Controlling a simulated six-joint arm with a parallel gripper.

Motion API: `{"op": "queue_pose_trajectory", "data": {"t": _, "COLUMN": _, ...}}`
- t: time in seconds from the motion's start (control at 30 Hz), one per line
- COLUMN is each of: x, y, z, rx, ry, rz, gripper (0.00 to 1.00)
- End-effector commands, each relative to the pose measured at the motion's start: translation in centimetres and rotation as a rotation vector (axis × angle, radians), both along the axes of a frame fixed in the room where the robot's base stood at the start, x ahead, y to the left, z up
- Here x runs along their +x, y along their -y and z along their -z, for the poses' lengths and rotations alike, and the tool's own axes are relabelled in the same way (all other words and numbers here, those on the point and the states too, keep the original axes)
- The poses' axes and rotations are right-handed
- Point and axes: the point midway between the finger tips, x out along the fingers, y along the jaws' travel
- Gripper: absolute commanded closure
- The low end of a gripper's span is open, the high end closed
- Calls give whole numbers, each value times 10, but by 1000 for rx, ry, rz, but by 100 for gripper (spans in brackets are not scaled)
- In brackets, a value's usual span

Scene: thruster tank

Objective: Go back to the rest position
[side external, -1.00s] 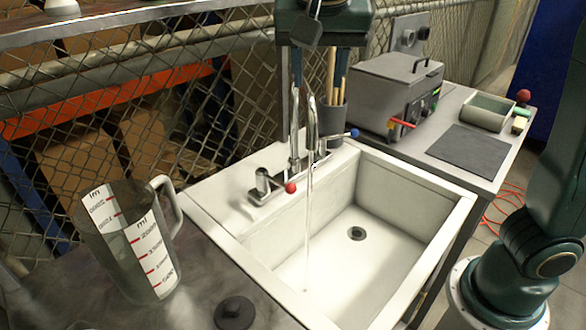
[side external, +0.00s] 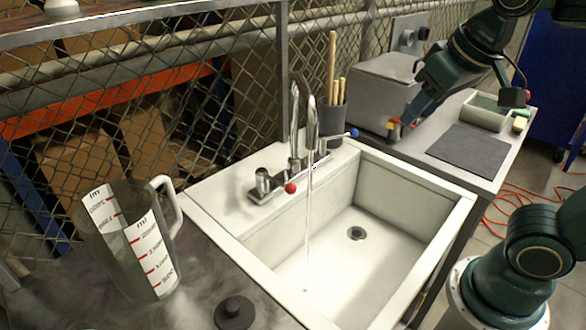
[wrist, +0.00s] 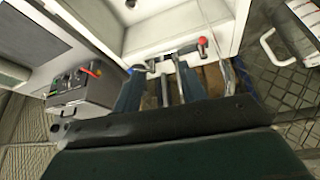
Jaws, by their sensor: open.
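My gripper (side external: 410,116) is in the side view at the upper right, beside the grey box machine on the counter and to the right of the sink. It points down and to the left. Its two fingers show apart in the wrist view (wrist: 160,72), with nothing held between them. In the side view the fingertips are close to the machine's red and yellow handle (side external: 394,128); I cannot tell if they touch it.
Water runs from the tap (side external: 311,130) into the white sink (side external: 345,220). A dark cup (side external: 331,122) of wooden sticks stands behind the tap. The grey box machine (side external: 378,88) is near my arm. A measuring jug (side external: 130,240) stands at left.

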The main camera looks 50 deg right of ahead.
Motion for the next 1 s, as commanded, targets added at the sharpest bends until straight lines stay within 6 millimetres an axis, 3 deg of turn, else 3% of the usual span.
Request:
{"op": "queue_pose_trajectory", "data": {"t": 0.13, "x": -27, "y": -5, "z": 22, "rx": 12, "ry": 15, "rz": -86, "gripper": 59}}
{"op": "queue_pose_trajectory", "data": {"t": 0.33, "x": -46, "y": -16, "z": 40, "rx": 27, "ry": 26, "rz": -165, "gripper": 59}}
{"op": "queue_pose_trajectory", "data": {"t": 1.0, "x": -50, "y": -19, "z": 44, "rx": 31, "ry": 27, "rz": -182, "gripper": 59}}
